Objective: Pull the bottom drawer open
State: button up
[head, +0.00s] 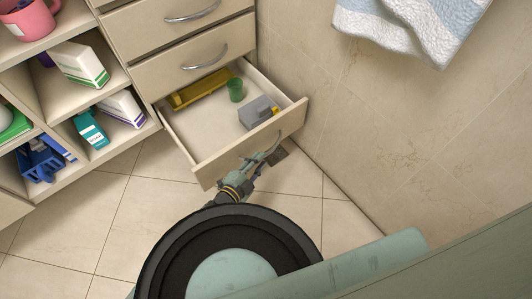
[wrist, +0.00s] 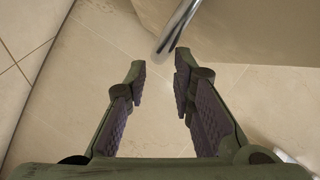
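The bottom drawer (head: 290,120) stands pulled out from the cabinet, its inside showing in the head view. Its curved metal handle (head: 276,147) is on the front face, and one end of it also shows at the top of the wrist view (wrist: 178,30). My gripper (head: 253,165) is at the drawer front, close by the handle. In the wrist view, my gripper (wrist: 160,68) has its fingers apart with only floor visible between them. The handle end lies just past the fingertips, not clasped. Part of the gripper and handle overlap in the head view.
Inside the drawer are a yellow tray (head: 198,89), a green cup (head: 236,90) and a grey box (head: 257,112). Two closed drawers (head: 205,68) are above. Open shelves with boxes (head: 90,130) stand left. A tiled wall (head: 345,130) is close on the right.

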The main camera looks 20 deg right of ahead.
jog(key=v, duration=0.5)
jog(key=shift+s+a+r, duration=0.15)
jog(key=shift+s+a, duration=0.05)
